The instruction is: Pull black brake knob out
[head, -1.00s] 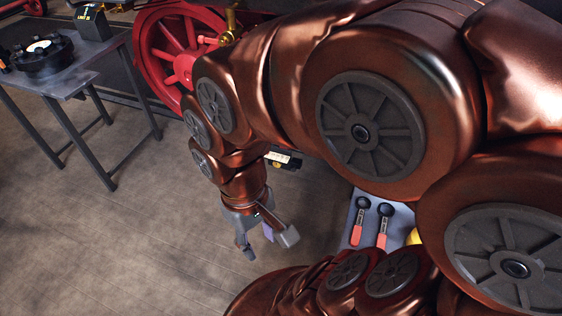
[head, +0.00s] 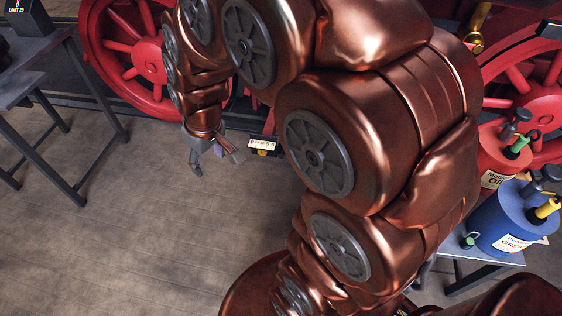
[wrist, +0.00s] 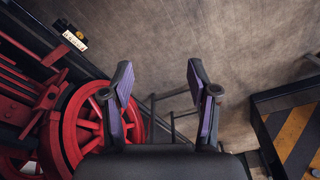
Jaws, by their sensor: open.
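I cannot make out the black brake knob in either current view. A small dark unit with a pale label (head: 262,144) and a round yellow part sits low by the engine, just right of my gripper (head: 216,160) in the head view. The labelled unit also shows at the upper left of the wrist view (wrist: 73,41). My gripper is open and empty, its purple-padded fingers apart in the wrist view (wrist: 160,80), touching nothing that I can see. My arm hides much of the engine's side in the head view.
Red spoked wheels (head: 123,45) stand behind my gripper. A metal table (head: 25,82) is at left. A red oil can (head: 497,152) and a blue grease can (head: 505,215) stand at right. A hazard-striped surface (wrist: 295,135) is at the wrist view's right. Floor at left is clear.

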